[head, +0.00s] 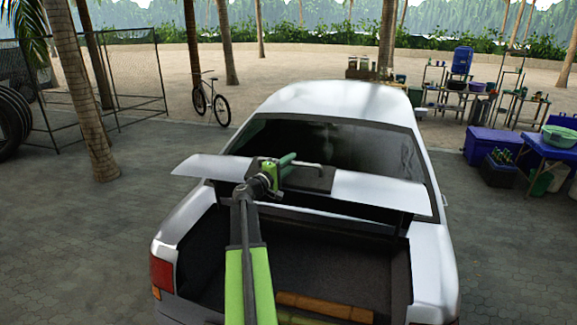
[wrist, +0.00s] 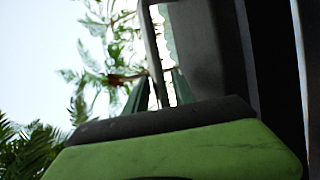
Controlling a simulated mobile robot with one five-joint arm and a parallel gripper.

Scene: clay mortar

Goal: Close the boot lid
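The boot lid (head: 382,190) of the white car stands raised above the open boot, its white panel stretching left and right behind my gripper. A thin grey bent handle (head: 312,166) shows at the middle of the lid. My gripper (head: 292,160) is at the lid's middle, beside this handle. In the wrist view, the two green fingers of my gripper (wrist: 157,88) stand apart, with the grey bar of the handle (wrist: 151,45) between them. Light gaps show beside the bar, so a firm hold is not visible. The lid's dark inner side (wrist: 195,50) is to the right.
The open boot (head: 330,262) has a dark floor with orange-brown blocks (head: 325,305) near its front edge. A palm trunk (head: 85,100) and bicycle (head: 212,99) stand to the left. Blue boxes (head: 490,145) and a table stand right. Paving beside the car is clear.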

